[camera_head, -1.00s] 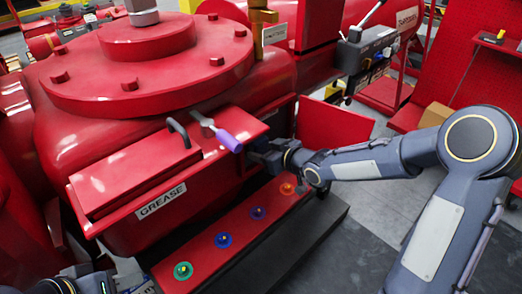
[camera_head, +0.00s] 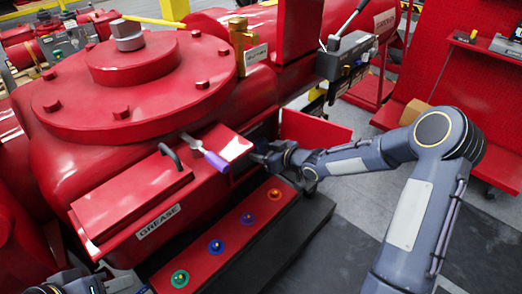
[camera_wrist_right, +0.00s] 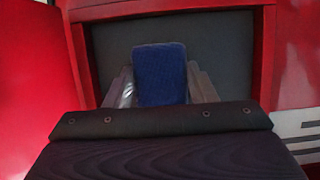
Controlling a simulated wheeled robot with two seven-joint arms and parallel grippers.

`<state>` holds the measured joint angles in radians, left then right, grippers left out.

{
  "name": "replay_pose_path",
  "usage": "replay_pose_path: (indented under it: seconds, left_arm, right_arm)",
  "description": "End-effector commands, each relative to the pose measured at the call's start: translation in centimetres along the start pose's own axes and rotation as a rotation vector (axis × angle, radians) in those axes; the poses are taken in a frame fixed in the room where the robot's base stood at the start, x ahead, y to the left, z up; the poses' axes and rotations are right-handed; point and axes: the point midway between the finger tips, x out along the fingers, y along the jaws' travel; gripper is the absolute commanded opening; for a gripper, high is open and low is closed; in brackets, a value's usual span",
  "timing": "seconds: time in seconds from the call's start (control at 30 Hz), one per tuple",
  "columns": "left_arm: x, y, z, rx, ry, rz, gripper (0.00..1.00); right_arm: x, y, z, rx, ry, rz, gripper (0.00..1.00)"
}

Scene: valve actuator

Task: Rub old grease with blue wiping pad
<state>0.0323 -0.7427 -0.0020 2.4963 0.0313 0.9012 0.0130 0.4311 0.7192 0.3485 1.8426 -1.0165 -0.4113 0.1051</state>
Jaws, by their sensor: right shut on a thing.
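My right gripper (camera_wrist_right: 160,88) is shut on the blue wiping pad (camera_wrist_right: 160,72), which stands upright between its two grey fingers in the right wrist view. The pad is in front of a dark grey surface framed in red; I cannot tell whether it touches it. In the head view the right gripper (camera_head: 262,157) is beside the red grease box (camera_head: 150,225), and the pad is not distinguishable. No old grease is clearly visible. Part of my left arm shows at the bottom left corner of the head view; its gripper (camera_head: 118,284) is mostly cut off and its jaws are unclear.
A purple-handled scraper (camera_head: 215,160) lies on the box top, close to the right gripper. A black handle (camera_head: 171,155) stands on the lid. Coloured round knobs (camera_head: 216,246) line a red ledge (camera_head: 235,222) below. An open red door (camera_head: 315,131) is behind the right forearm.

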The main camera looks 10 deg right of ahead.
Motion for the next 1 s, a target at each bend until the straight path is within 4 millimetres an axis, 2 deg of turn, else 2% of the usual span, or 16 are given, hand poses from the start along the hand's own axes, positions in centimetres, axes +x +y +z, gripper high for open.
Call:
replay_pose_path:
  seconds: [0.13,0.5,0.77,1.0]
  left_arm:
    - [-1.1,0.5,-0.6,0.0,0.0,0.0,0.36]
    - [-3.4,1.6,-1.7,0.0,0.0,0.0,0.36]
    - [-3.0,1.4,-1.5,0.0,0.0,0.0,0.36]
    - [-1.1,0.5,-0.5,0.0,0.0,0.0,0.36]
  right_arm:
    - [-0.2,1.1,-0.7,0.0,0.007,0.006,0.32]
    - [-0.2,3.5,-0.5,0.0,0.007,0.005,0.32]
    - [-0.3,3.5,0.0,-0.002,0.007,0.003,0.32]
    - [-0.1,1.6,0.3,-0.004,0.005,0.001,0.32]
